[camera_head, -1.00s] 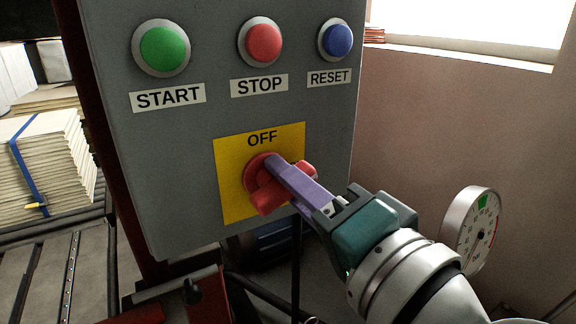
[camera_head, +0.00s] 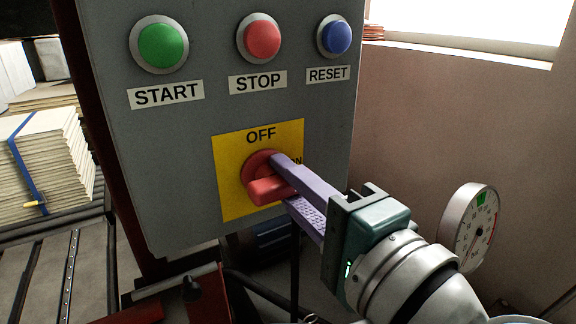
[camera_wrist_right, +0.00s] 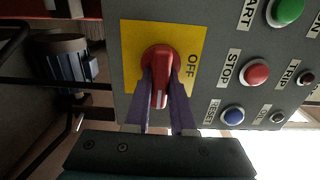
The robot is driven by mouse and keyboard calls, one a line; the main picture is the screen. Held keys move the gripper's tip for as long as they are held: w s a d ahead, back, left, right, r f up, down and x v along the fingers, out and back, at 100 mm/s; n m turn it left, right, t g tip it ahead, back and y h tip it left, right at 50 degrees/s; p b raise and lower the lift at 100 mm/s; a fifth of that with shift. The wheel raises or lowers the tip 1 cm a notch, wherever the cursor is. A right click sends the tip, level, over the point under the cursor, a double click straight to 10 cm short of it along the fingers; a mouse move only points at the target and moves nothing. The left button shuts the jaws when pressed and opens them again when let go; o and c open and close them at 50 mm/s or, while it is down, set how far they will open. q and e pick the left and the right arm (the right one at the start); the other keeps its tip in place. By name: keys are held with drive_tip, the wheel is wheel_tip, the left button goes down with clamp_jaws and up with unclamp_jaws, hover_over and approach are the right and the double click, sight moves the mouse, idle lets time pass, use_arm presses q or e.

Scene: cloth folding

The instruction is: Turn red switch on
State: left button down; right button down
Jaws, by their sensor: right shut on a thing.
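The red rotary switch (camera_head: 268,185) is on a yellow plate (camera_head: 232,195) low on the grey control box. The plate reads OFF above the switch and ON at its right, partly hidden by a finger. My right gripper (camera_head: 288,186) is shut on the switch handle, one purple finger above it and one below. In the right wrist view, the red switch (camera_wrist_right: 160,66) lies between the fingers of my right gripper (camera_wrist_right: 161,92). Its handle points down in that picture, away from the OFF side, toward the panel's right. My left gripper is not in view.
Green START (camera_head: 160,45), red STOP (camera_head: 262,40) and blue RESET (camera_head: 335,36) buttons sit above the switch. A round gauge (camera_head: 468,225) is on the wall at right. A stack of boards (camera_head: 45,165) stands at left. The wrist view shows a motor (camera_wrist_right: 65,58).

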drive_tip(key=c, duration=0.8)
unclamp_jaws()
drive_tip(key=shift+o, duration=0.2)
drive_tip(key=b+v, duration=0.1)
drive_tip(key=v, duration=0.9)
